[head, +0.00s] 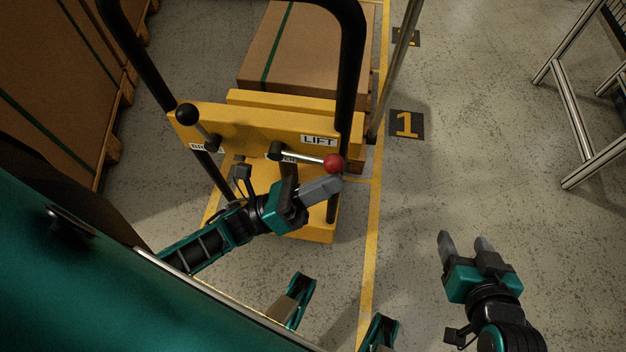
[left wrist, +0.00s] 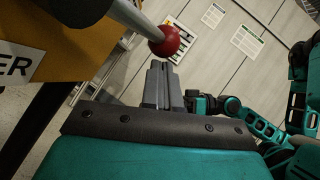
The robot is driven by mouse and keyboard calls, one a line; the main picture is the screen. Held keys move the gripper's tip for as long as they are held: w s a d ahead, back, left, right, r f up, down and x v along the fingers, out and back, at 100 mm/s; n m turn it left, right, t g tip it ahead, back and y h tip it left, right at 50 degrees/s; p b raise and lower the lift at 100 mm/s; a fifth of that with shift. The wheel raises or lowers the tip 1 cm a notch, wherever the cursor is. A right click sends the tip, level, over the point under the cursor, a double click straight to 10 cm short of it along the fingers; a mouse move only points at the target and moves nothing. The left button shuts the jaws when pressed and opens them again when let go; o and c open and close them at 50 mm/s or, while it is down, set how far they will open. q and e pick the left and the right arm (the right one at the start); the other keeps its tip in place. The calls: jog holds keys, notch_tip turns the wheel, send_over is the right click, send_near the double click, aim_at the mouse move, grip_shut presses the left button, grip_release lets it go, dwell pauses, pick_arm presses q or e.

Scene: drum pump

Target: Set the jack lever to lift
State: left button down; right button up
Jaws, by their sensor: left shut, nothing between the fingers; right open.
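The jack lever is a silver rod with a red ball knob (head: 333,164) on the yellow jack panel (head: 262,126). The rod points right, its knob below the white LIFT label (head: 319,140). My left gripper (head: 338,184) is shut and empty, its fingertips just below the knob. In the left wrist view the red knob (left wrist: 164,41) is just beyond the closed fingertips (left wrist: 163,66); I cannot tell whether they touch. Another label behind the rod is partly hidden. My right gripper (head: 463,240) is open and empty, over the floor at the right.
A second lever with a black knob (head: 187,114) is on the panel's left. The black handle frame (head: 352,60) rises around the panel. A strapped carton (head: 300,45) sits behind. A metal frame (head: 570,120) stands at far right.

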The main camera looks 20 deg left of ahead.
pick_arm(q)
jog(key=shift+s+a+r+n+t+h+b, duration=0.15)
jog(key=shift+r+n+t, duration=0.3)
jog(key=shift+r, duration=0.45)
jog(key=shift+w+a+r+n+t+h+b, duration=0.15)
jog(key=shift+r+n+t, duration=0.2)
jog(key=shift+r+t, duration=0.35)
jog(key=shift+s+a+r+n+t+h+b, duration=0.15)
jog(key=shift+r+n+t, duration=0.25)
jog(key=shift+r, duration=0.65)
pick_arm(e)
jog(key=shift+w+a+f, duration=0.1)
jog(key=shift+a, duration=0.1)
pick_arm(q)
jog(key=v, duration=0.7)
jog(key=shift+s+b, duration=0.15)
jog(key=shift+b, duration=0.3)
pick_arm(e)
jog(key=shift+w+a, duration=0.15)
pick_arm(q)
jog(key=shift+a+f, duration=0.15)
jog(key=shift+a, duration=0.05)
pick_arm(e)
jog(key=shift+f, duration=0.15)
